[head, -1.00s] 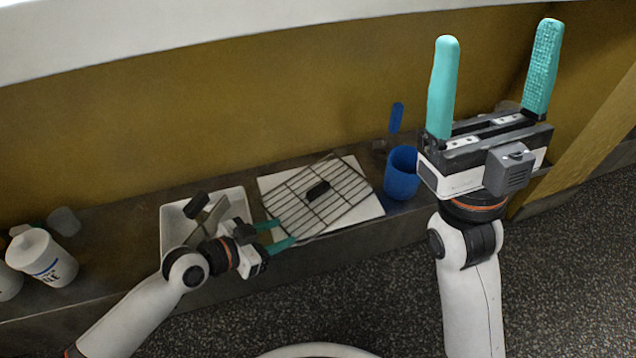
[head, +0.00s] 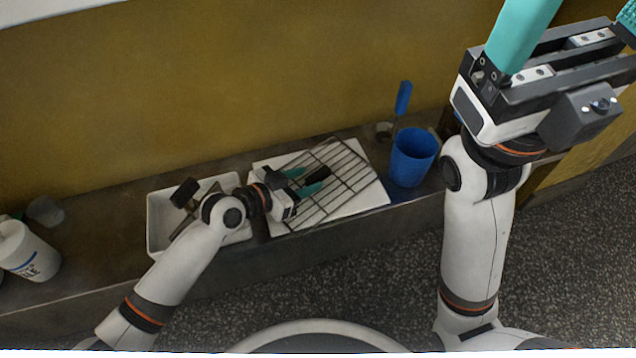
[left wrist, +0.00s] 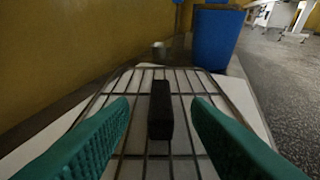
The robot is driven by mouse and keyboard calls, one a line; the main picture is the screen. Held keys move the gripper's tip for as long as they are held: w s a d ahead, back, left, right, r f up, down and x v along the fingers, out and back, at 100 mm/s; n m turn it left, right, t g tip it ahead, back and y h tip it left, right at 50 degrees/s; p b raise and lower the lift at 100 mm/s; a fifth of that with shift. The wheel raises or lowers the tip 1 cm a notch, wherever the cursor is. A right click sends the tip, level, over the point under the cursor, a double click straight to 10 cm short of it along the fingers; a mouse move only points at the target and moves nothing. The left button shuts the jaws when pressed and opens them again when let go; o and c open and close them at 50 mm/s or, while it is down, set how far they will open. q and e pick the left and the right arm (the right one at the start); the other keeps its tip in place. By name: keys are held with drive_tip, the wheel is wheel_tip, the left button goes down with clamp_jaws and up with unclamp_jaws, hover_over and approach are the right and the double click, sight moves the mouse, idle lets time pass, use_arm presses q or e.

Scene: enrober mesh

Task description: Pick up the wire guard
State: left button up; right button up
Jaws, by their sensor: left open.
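The wire guard (head: 345,184) is a dark wire grid with a black block-shaped handle (head: 317,175). It lies over a white board on the ledge, and it also shows in the left wrist view (left wrist: 181,84). My left gripper (head: 308,181) is over the guard's left part, its teal fingers pointing at the handle. In the left wrist view the open fingers stand on either side of the handle (left wrist: 160,110), with a gap on both sides. My right gripper (head: 580,30) is raised at the upper right, fingers wide apart and empty, tips cut off by the frame.
A white tray (head: 158,222) with a black-handled scraper stands left of the board (head: 372,199). A blue cup (head: 412,158) stands to the right, with a blue-handled tool (head: 403,98) behind it. A white tub (head: 28,250) is at far left. A yellow wall (head: 200,90) closes the back.

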sight(313, 177)
use_arm(q)
drive_tip(key=shift+b+x, duration=0.55)
drive_tip(key=shift+x, duration=1)
drive_tip(key=shift+c, duration=0.5)
clamp_jaws()
drive_tip(key=shift+r, duration=0.15)
